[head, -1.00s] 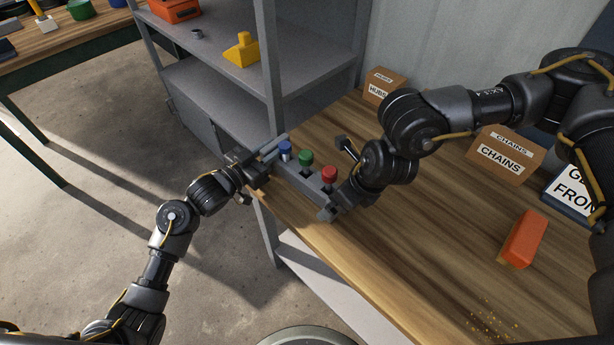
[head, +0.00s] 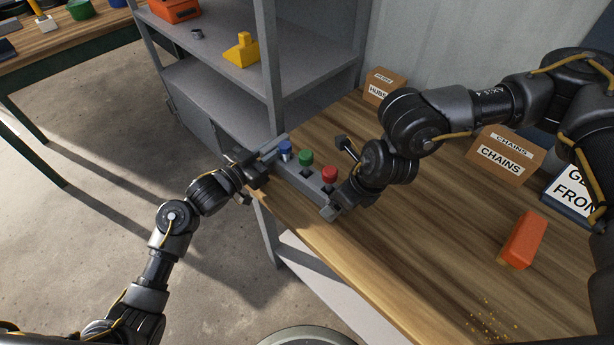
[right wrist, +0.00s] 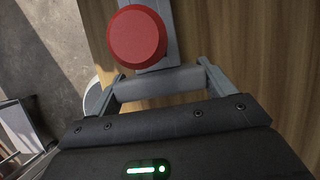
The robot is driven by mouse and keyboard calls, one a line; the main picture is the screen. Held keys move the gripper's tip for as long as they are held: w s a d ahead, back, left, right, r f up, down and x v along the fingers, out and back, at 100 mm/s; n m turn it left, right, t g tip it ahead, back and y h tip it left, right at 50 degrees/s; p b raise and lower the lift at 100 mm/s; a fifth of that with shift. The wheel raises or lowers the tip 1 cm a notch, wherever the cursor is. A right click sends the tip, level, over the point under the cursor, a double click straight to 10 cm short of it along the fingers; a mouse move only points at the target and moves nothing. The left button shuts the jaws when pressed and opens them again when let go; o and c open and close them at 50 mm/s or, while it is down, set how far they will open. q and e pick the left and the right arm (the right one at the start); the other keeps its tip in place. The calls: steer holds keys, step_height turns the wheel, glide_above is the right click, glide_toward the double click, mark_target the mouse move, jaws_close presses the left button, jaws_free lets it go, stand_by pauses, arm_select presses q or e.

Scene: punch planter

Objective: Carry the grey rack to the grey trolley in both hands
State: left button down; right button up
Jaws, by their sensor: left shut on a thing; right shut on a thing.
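The grey rack (head: 301,183) lies along the left edge of the wooden bench, holding a blue-topped (head: 285,147), a green-topped (head: 306,158) and a red-topped punch (head: 329,174). My left gripper (head: 264,164) is shut on the rack's far left end. My right gripper (head: 336,208) is shut on its near end. In the right wrist view the rack's grey end bar (right wrist: 160,84) lies between the right fingers, just below the red top (right wrist: 137,36). I cannot clearly make out whether the rack touches the bench. No grey trolley is clearly identifiable.
The wooden bench (head: 420,245) carries an orange block (head: 522,239), a CHAINS box (head: 503,156), a smaller box (head: 384,86) and a sign (head: 574,190). A grey shelf unit (head: 215,85) stands close behind the rack. Open floor (head: 90,240) lies to the left.

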arm_select(q)
steer(key=shift+r+p, duration=2.2)
steer(key=shift+r, duration=0.3)
arm_select(e)
steer(key=shift+r, duration=2.5)
steer(key=shift+w+f, duration=0.1)
